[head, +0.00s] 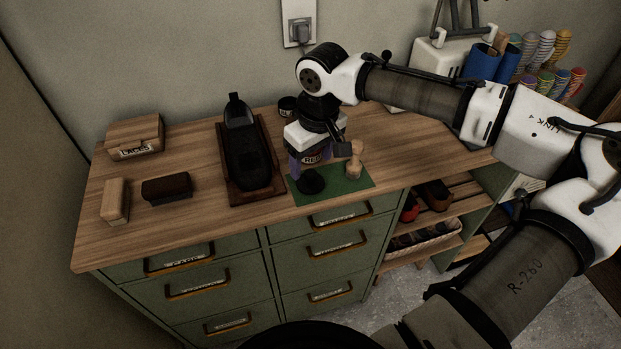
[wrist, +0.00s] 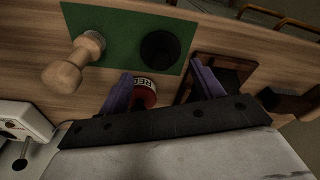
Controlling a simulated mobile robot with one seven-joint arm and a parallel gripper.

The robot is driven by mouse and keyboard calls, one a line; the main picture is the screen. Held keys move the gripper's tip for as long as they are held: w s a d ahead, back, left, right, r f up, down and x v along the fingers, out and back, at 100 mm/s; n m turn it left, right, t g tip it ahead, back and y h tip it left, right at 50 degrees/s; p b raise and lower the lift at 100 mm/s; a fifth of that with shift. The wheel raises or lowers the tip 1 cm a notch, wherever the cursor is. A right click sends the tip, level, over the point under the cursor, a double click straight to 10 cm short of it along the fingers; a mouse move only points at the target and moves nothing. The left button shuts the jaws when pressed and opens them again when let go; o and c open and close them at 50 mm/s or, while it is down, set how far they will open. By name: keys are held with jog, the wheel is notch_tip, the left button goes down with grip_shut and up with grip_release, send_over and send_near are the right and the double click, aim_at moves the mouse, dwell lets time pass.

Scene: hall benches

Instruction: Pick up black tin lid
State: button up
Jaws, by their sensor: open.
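The black tin lid (head: 311,181) is a dark round piece on the green mat (head: 339,196) near the front of the wooden bench top. In the wrist view the lid (wrist: 160,48) lies on the mat, ahead of my fingertips and apart from them. My gripper (head: 309,163) is over the bench, just behind the lid, its purple fingers apart and pointing down. In the wrist view my gripper (wrist: 162,84) has a red-labelled tin (wrist: 145,93) showing between and below its fingers. That tin (head: 312,158) is partly hidden by my gripper in the head view; I cannot tell whether they touch.
A wooden-handled dauber (head: 355,162) stands on the mat right of the lid. A black shoe on a wooden stand (head: 263,185) is to the left. Farther left are two brushes (head: 115,200) (head: 167,187) and a box (head: 135,138).

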aim_at(311, 173)
jog(key=shift+a+f+p, duration=0.15)
jog(key=shift+f+p, duration=0.25)
jog(key=shift+f, duration=1.85)
jog(key=c, duration=0.7)
jog(key=shift+c, duration=0.2)
jog(key=shift+r, duration=0.1)
